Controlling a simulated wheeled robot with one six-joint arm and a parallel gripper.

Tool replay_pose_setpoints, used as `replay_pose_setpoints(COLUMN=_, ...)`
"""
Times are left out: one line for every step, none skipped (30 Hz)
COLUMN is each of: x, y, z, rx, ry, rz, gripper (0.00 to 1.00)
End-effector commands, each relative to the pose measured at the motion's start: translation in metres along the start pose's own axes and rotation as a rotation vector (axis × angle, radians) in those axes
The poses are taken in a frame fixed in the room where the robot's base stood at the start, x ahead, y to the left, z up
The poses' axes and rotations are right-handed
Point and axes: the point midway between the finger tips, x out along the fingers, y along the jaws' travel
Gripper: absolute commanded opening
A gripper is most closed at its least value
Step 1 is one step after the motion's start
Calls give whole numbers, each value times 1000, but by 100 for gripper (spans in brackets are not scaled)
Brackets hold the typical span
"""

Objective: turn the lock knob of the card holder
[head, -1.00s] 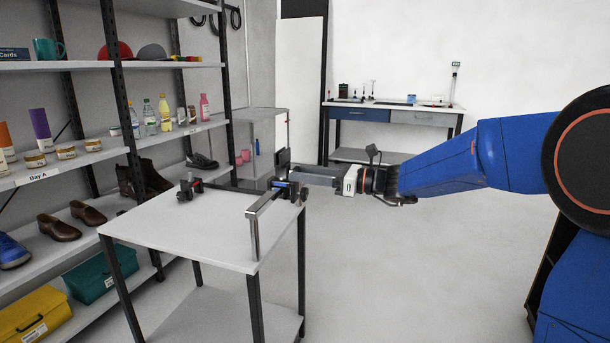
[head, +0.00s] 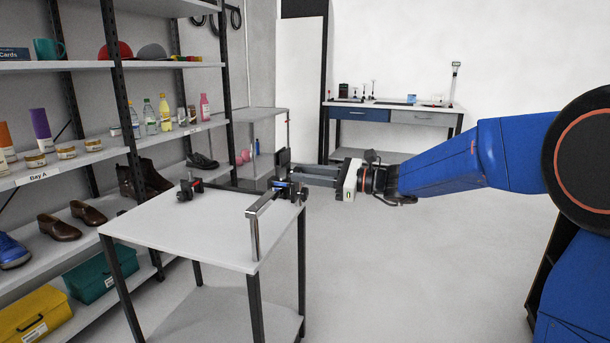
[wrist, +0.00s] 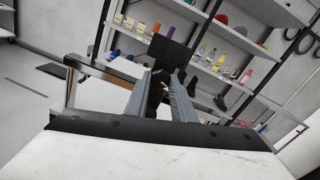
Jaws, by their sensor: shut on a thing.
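The card holder (head: 284,158) is a dark upright plate on a black clamp-like base at the table's far right edge. The plate also shows beyond my fingertips in the wrist view (wrist: 172,54). My gripper (head: 292,174) reaches in from the right, level with the holder's base. In the wrist view its two grey fingers (wrist: 162,78) are closed around a small dark part, the lock knob (wrist: 156,92). The knob is mostly hidden by the fingers, so its angle cannot be told.
The white table (head: 180,226) carries a metal bar frame (head: 254,228) at its right edge, near my gripper, and a small black clamp (head: 189,188) at the back. Loaded shelves (head: 110,140) stand left. A workbench (head: 392,112) stands at the back. The floor to the right is clear.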

Motion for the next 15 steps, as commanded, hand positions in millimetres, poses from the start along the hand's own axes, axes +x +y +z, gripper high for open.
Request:
replay_pose_setpoints(x=0, y=0, z=0, rx=-29, ry=0, rz=0, gripper=0)
replay_pose_setpoints(x=0, y=0, z=0, rx=-44, ry=0, rz=0, gripper=0)
replay_pose_setpoints(x=0, y=0, z=0, rx=-62, ry=0, rz=0, gripper=0)
replay_pose_setpoints(x=0, y=0, z=0, rx=-71, ry=0, rz=-1, gripper=0)
replay_pose_setpoints(x=0, y=0, z=0, rx=-79, ry=0, rz=-1, gripper=0)
replay_pose_setpoints(x=0, y=0, z=0, rx=-86, ry=0, rz=-1, gripper=0)
replay_pose_setpoints(x=0, y=0, z=0, rx=-90, ry=0, rz=-1, gripper=0)
replay_pose_setpoints(x=0, y=0, z=0, rx=-91, ry=0, rz=-1, gripper=0)
replay_pose_setpoints(x=0, y=0, z=0, rx=-92, ry=0, rz=-1, gripper=0)
replay_pose_setpoints(x=0, y=0, z=0, rx=-92, ry=0, rz=-1, gripper=0)
replay_pose_setpoints(x=0, y=0, z=0, rx=-91, ry=0, rz=-1, gripper=0)
replay_pose_setpoints(x=0, y=0, z=0, rx=-91, ry=0, rz=-1, gripper=0)
replay_pose_setpoints(x=0, y=0, z=0, rx=-91, ry=0, rz=-1, gripper=0)
replay_pose_setpoints(x=0, y=0, z=0, rx=-91, ry=0, rz=-1, gripper=0)
replay_pose_setpoints(x=0, y=0, z=0, rx=-91, ry=0, rz=-1, gripper=0)
